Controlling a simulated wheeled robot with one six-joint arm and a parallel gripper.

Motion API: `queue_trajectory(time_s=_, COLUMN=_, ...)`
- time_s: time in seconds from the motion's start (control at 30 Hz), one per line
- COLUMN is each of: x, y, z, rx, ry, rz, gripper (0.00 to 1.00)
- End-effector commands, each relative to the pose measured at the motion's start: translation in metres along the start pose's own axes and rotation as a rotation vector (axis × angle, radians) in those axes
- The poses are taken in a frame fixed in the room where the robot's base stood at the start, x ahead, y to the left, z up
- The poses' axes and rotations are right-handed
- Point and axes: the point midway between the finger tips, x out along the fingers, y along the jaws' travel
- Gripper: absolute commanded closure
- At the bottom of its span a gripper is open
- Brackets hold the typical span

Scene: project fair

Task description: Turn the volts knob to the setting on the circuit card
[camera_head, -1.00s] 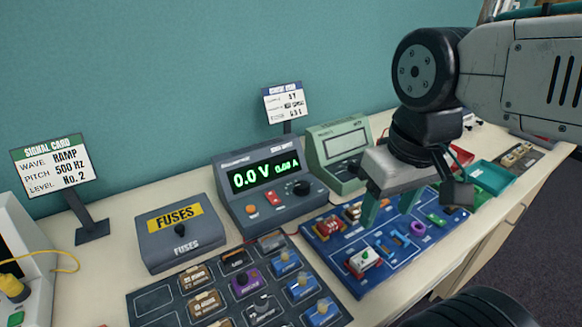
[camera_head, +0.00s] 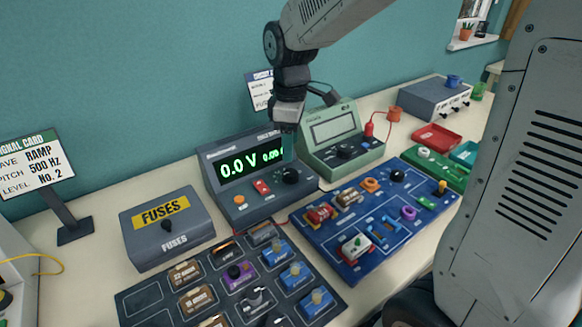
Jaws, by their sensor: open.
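The power supply (camera_head: 222,193) is a dark grey box with a green display reading 0.0 V; its current figure is partly covered by my gripper. Its black volts knob (camera_head: 290,177) is at the right of the sloped front, beside a red switch (camera_head: 262,187) and an orange button (camera_head: 239,200). My gripper (camera_head: 288,148) is open and points down above and behind the knob in the picture, apparently not touching it. The circuit card (camera_head: 259,94) stands behind, mostly hidden by my arm, and its setting cannot be read.
A green meter (camera_head: 368,153) stands close on the right of the supply. The fuse box (camera_head: 140,236) is at the left. A blue circuit board (camera_head: 350,264) and a tray of parts (camera_head: 137,295) lie in front. The signal card (camera_head: 35,163) stands far left.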

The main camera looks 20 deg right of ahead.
Motion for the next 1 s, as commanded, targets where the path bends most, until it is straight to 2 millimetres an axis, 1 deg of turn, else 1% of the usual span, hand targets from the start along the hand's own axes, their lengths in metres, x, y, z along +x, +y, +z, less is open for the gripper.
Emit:
queue_trajectory(time_s=0.17, x=0.02, y=0.001, z=-0.001, rx=-0.009, ry=-0.003, rz=-0.004, gripper=0.45)
queue_trajectory(time_s=0.3, x=0.043, y=0.001, z=0.0, rx=-0.008, ry=-0.003, rz=-0.005, gripper=0.45)
queue_trajectory(time_s=0.5, x=0.07, y=0.001, z=0.0, rx=-0.007, ry=-0.003, rz=-0.004, gripper=0.45)
queue_trajectory(time_s=0.63, x=0.077, y=0.001, z=0.0, rx=-0.006, ry=-0.001, rz=-0.001, gripper=0.45)
queue_trajectory(time_s=0.9, x=0.078, y=0.001, z=0.0, rx=-0.006, ry=-0.001, rz=-0.001, gripper=0.45)
queue_trajectory(time_s=0.97, x=0.078, y=0.001, z=0.0, rx=-0.006, ry=-0.001, rz=-0.001, gripper=0.61)
queue_trajectory(time_s=1.0, x=0.078, y=0.001, z=0.0, rx=-0.006, ry=-0.001, rz=-0.001, gripper=0.73)
